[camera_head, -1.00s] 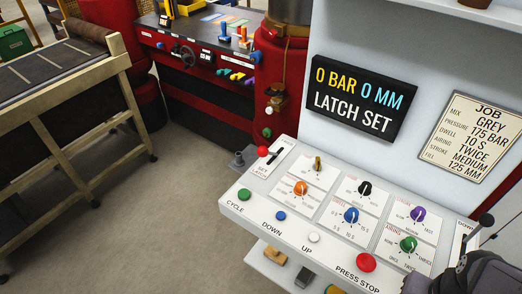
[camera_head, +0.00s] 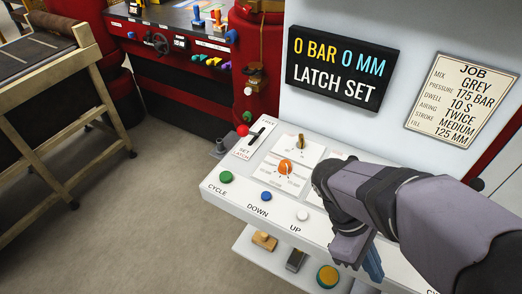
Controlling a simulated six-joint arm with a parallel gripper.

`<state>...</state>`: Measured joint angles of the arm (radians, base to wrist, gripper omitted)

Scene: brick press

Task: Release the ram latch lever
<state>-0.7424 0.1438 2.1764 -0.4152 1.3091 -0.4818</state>
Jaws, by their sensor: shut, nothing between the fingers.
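The ram latch lever (camera_head: 243,130) has a red ball knob and stands at the left end of the white control panel (camera_head: 225,198). Its plate has a dark slot, with FREE marked at the far end and SET LATCH at the near end. The knob shows toward the near, SET side. The black display (camera_head: 342,66) reads 0 BAR 0 MM LATCH SET. My gripper (camera_head: 370,266) hangs over the panel's front edge, right of the UP button and well away from the lever. It is shut and empty. My grey arm hides the panel's right part.
The green CYCLE (camera_head: 225,177), blue DOWN (camera_head: 266,196) and white UP (camera_head: 302,215) buttons line the front edge. An orange knob (camera_head: 285,167) and a brass toggle (camera_head: 301,142) stand right of the lever. A job card (camera_head: 462,100) hangs on the wall.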

